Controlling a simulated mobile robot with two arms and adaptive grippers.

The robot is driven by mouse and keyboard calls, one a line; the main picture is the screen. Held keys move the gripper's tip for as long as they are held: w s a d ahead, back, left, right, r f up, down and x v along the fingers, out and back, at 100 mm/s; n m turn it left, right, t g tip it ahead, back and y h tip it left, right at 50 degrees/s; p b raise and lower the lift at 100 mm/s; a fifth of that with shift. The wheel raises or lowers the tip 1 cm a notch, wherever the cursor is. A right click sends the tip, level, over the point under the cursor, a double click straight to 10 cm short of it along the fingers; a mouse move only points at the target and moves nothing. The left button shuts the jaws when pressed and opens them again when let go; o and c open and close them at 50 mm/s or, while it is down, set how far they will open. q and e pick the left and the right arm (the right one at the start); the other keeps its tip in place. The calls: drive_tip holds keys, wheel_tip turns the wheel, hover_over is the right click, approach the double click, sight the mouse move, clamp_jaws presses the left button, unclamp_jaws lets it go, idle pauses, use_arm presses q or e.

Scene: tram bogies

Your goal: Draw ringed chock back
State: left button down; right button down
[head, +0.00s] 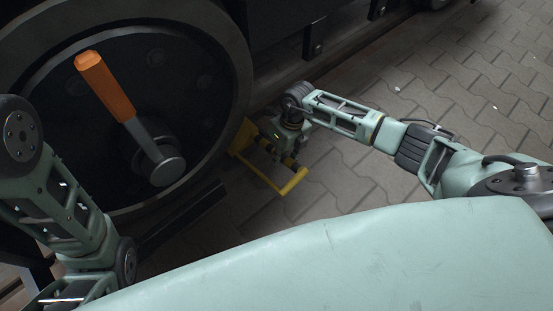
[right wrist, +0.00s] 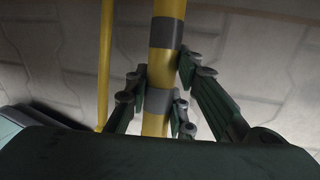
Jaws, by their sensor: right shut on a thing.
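The yellow chock (head: 243,136) sits on the paving at the lower right of the big dark wheel (head: 215,60) in the head view. A thin yellow frame reaches from it toward me. My right gripper (head: 284,158) is down at the chock and partly hides it. In the right wrist view a yellow bar with grey bands (right wrist: 162,63) runs between the fingers of my right gripper (right wrist: 160,100), which is shut on it. Whether the chock touches the wheel is hard to tell. My left arm shows at the left, but its fingers are not visible.
An orange-handled lever (head: 105,86) stands out from the wheel hub (head: 166,170). A dark vehicle frame (head: 285,30) runs above the chock. A dark beam (head: 185,215) lies low beside the wheel. Open paving (head: 370,190) lies right of the chock.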

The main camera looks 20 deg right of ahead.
drive_tip(key=shift+w+d, duration=0.15)
drive_tip(key=shift+d, duration=0.15)
drive_tip(key=c, duration=1.6)
unclamp_jaws()
drive_tip(key=shift+o, duration=0.4)
wheel_tip(320, 180, up, 12)
drive_tip(key=d, duration=0.2)
drive_tip(key=shift+w, duration=0.3)
drive_tip(key=shift+f, duration=0.1)
